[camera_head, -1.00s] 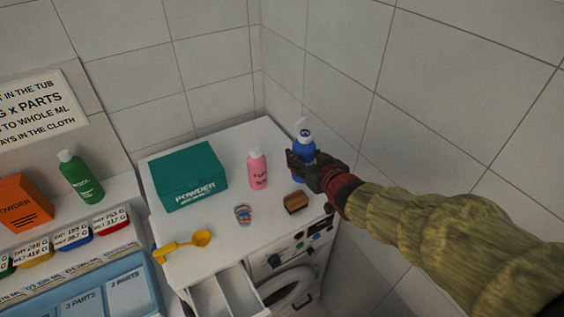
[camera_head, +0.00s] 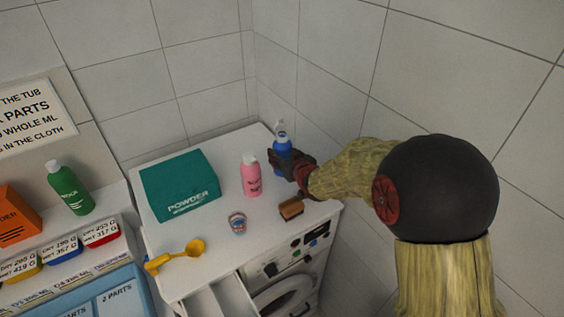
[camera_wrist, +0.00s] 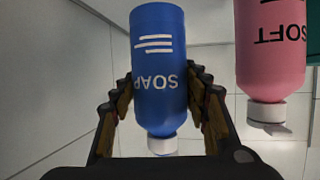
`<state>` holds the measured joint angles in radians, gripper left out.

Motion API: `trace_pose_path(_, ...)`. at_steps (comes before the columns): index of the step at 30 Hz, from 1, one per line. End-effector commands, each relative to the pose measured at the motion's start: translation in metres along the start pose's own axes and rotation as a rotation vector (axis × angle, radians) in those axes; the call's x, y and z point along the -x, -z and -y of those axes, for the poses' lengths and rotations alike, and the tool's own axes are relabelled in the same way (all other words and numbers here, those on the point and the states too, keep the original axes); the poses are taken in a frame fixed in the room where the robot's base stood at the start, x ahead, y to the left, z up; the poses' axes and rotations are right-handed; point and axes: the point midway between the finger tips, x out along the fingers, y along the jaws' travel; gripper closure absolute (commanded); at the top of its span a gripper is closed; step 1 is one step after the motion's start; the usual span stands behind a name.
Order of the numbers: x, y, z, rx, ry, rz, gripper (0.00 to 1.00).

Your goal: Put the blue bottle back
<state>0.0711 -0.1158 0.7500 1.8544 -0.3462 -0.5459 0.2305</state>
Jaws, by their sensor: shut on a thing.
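The blue bottle (camera_head: 282,148), marked SOAP, is at the back right of the white machine top in the head view. It also fills the middle of the wrist view (camera_wrist: 158,70), between the two fingers. My gripper (camera_head: 276,162) is shut on the blue bottle from the right side. The bottle looks upright in the head view, and its white cap or nozzle shows at the top. I cannot tell whether its base touches the machine top.
A pink bottle (camera_head: 251,176) stands just left of the blue one. A brown brush (camera_head: 291,208), a small striped cup (camera_head: 238,223), a yellow scoop (camera_head: 190,248) and a green powder box (camera_head: 179,184) are also on the machine top. Tiled walls close off the back and right.

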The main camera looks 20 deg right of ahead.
Motion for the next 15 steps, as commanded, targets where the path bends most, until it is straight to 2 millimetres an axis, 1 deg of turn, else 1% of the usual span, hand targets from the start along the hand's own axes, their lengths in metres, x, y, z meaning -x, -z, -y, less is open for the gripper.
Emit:
trace_pose_path(3,-0.008,-0.005,0.000,-0.001,0.000,0.001,0.88)
trace_pose_path(9,-0.018,-0.029,0.000,-0.001,0.000,0.000,0.88)
trace_pose_path(15,-0.019,-0.030,-0.001,0.000,0.000,-0.003,0.88)
